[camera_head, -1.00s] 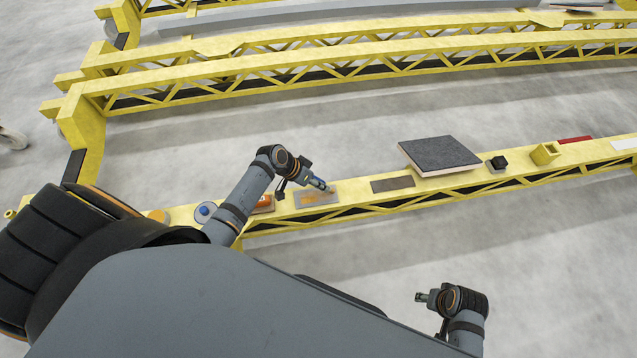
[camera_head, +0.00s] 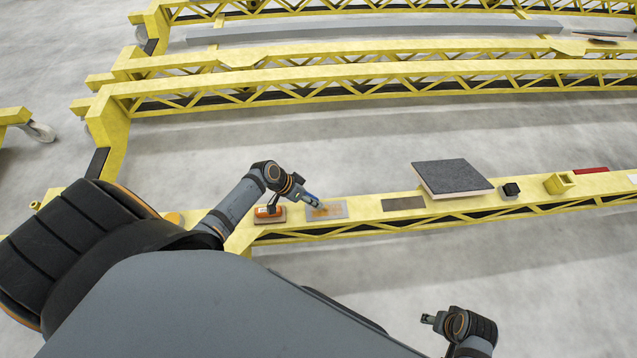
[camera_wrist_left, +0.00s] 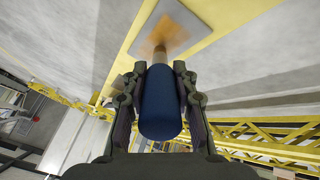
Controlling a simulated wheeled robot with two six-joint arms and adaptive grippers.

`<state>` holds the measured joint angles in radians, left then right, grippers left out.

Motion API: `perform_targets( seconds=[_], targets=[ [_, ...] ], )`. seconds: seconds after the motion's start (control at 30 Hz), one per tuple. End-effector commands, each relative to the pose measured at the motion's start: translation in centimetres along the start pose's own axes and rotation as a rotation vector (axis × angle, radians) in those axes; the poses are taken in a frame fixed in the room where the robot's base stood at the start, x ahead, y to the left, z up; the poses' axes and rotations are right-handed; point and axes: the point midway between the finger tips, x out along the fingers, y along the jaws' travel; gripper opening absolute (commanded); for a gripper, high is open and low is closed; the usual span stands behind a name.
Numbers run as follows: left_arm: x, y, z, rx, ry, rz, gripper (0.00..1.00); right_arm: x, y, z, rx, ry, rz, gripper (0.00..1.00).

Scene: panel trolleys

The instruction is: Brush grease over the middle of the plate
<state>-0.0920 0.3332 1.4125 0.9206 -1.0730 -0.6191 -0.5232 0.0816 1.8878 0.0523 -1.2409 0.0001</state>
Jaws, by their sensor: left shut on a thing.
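The plate (camera_head: 338,212) is a flat grey rectangle lying on the yellow beam, with an orange-brown grease smear on its middle and left part. It also shows at the top of the left wrist view (camera_wrist_left: 205,14), the smear around the brush tip. My left gripper (camera_head: 306,196) is shut on the blue handle of a brush (camera_wrist_left: 160,108). The brush tilts down over the plate. Its tan tip appears at the smear; I cannot tell whether it touches. My right gripper (camera_head: 428,319) is away from the beam at the lower right, too small to read.
An orange-topped block (camera_head: 269,213) sits just left of the plate. More yellow trusses stand behind.

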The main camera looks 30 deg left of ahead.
Motion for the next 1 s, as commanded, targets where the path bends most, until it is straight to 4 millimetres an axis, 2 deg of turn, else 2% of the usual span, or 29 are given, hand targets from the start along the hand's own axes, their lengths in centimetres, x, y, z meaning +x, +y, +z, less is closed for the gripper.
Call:
perform_targets(
  seconds=[0.23, 0.5, 0.77, 1.0],
  targets=[
    [-0.3, -0.3, 0.4, 0.000, -0.001, 0.000, 0.00, -0.2, 0.0, 0.0, 0.000, 0.000, 0.000, 0.50],
    [-1.6, -1.5, 2.1, 0.000, -0.001, 0.000, 0.00, -0.7, 0.0, -0.1, 0.000, 0.000, 0.000, 0.50],
    [-1.9, -1.8, 2.5, 0.000, -0.001, 0.000, 0.00, -0.8, 0.0, -0.1, 0.000, 0.000, 0.000, 0.50],
    [-3.2, -2.9, 4.0, -0.001, -0.002, -0.001, 0.00, -1.2, 0.0, -0.1, 0.000, 0.000, 0.000, 0.50]
  ],
)
